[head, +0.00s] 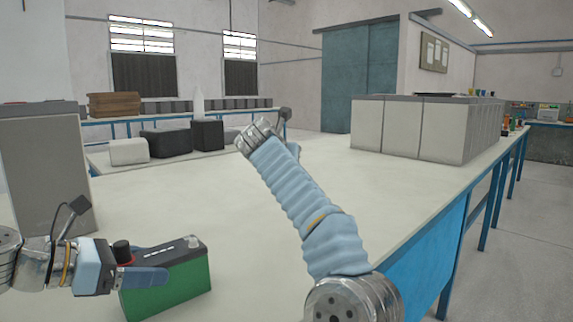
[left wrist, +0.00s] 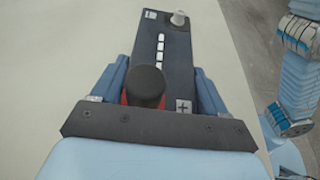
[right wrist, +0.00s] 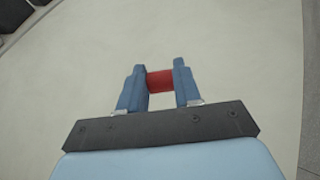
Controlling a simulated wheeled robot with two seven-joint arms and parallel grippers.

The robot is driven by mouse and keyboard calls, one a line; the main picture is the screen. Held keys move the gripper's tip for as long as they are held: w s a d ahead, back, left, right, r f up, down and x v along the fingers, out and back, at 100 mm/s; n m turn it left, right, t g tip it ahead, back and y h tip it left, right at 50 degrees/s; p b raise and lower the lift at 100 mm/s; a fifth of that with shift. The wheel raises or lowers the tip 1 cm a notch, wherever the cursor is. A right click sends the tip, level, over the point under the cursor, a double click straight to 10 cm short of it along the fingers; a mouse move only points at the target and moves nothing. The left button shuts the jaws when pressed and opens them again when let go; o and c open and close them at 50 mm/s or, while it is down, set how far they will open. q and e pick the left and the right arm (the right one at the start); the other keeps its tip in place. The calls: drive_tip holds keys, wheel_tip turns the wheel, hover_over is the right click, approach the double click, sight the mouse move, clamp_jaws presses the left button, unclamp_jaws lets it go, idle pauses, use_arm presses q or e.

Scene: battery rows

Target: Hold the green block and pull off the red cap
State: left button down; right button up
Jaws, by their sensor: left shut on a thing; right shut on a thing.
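The green block (head: 178,283) is a battery-like box with a dark top, standing on the table at the front left. My left gripper (head: 143,276) is shut on it, with one finger along each side, as the left wrist view shows. A black post (left wrist: 146,86) with red at its base stands on the near end of its top, and a pale post (left wrist: 179,18) on the far end. My right gripper (right wrist: 159,76) is shut on the red cap (right wrist: 159,82), held between its fingertips over pale table, apart from the block. The right fingers are hidden in the head view.
The pale table (head: 240,230) is clear around the block. A tall grey box (head: 45,165) stands at the left. White and black boxes (head: 165,143) stand further back. A long row of pale cabinets (head: 420,130) stands at the back right.

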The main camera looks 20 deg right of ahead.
use_arm(q)
unclamp_jaws()
drive_tip(key=v, duration=1.2)
